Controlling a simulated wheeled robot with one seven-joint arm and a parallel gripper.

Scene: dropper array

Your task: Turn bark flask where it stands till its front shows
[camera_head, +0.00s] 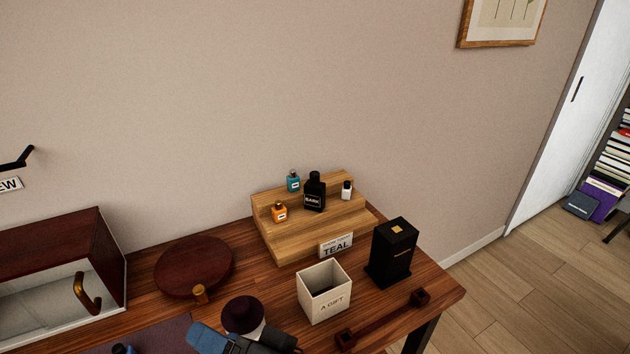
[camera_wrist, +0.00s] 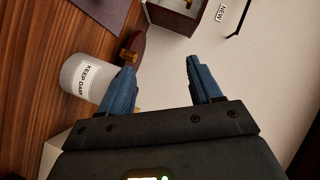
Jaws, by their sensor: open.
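The bark flask (camera_head: 314,192) is a black bottle with a dark cap and a "BARK" label. It stands upright on the wooden stepped stand (camera_head: 283,247) in the head view, and its label faces the camera. My gripper (camera_wrist: 160,68) is open and empty in the wrist view, its two blue fingers apart. In the head view it is partly visible at the bottom edge, in front of and left of the stand, well away from the flask. The flask is not in the wrist view.
The stand also holds a teal bottle (camera_head: 293,181), an orange bottle (camera_head: 279,211), a small white bottle (camera_head: 346,190) and a "TEAL" sign (camera_head: 336,245).

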